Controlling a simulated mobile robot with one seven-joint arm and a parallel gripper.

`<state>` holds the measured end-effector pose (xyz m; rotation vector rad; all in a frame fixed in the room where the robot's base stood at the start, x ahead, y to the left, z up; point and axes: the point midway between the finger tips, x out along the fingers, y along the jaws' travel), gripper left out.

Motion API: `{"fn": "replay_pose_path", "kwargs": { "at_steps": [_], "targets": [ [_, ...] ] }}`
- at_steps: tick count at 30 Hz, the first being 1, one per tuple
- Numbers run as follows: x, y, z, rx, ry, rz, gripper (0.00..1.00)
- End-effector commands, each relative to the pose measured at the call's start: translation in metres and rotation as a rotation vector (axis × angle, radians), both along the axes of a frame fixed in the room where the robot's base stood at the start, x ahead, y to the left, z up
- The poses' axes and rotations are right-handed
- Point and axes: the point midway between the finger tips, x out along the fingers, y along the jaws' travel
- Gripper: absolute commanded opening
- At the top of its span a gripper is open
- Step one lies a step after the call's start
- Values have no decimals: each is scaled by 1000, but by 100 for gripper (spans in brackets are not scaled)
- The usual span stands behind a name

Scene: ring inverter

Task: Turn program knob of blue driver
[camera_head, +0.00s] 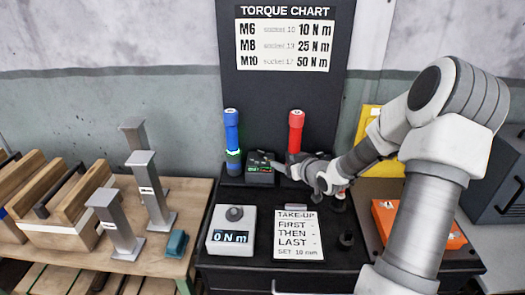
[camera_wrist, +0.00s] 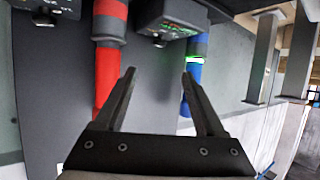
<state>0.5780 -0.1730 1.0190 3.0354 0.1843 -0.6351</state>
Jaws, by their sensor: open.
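The blue driver (camera_head: 232,133) stands upright at the back of the black bench, with a green-lit ring low on it. It also shows in the wrist view (camera_wrist: 194,80). A dark control box (camera_head: 260,170) with a green display stands just right of it. In the wrist view the same box (camera_wrist: 175,14) is at the top, with a small dark knob (camera_wrist: 159,41) on its edge. My gripper (camera_wrist: 158,73) is open and empty, its two fingers pointing toward the box, apart from the knob in the picture. In the head view the fingertips are partly unclear beside the box.
The red driver (camera_head: 296,132) stands right of the box, close to my arm. A white meter (camera_head: 232,230) reading 0 N m and a printed sign (camera_head: 297,234) stand in front. Grey posts (camera_head: 151,190) stand on the wooden table at left. An orange case (camera_head: 385,215) lies right.

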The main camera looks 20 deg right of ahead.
Motion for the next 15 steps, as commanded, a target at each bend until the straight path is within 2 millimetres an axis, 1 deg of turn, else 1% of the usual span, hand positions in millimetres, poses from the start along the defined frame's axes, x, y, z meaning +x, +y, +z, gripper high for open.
{"fn": "replay_pose_path", "kwargs": {
  "at_steps": [5,8,15],
  "targets": [
    [7,-2,-3,16,-22,1,72],
    [19,0,-8,15,-22,1,72],
    [63,6,-27,16,-19,1,72]
  ]
}}
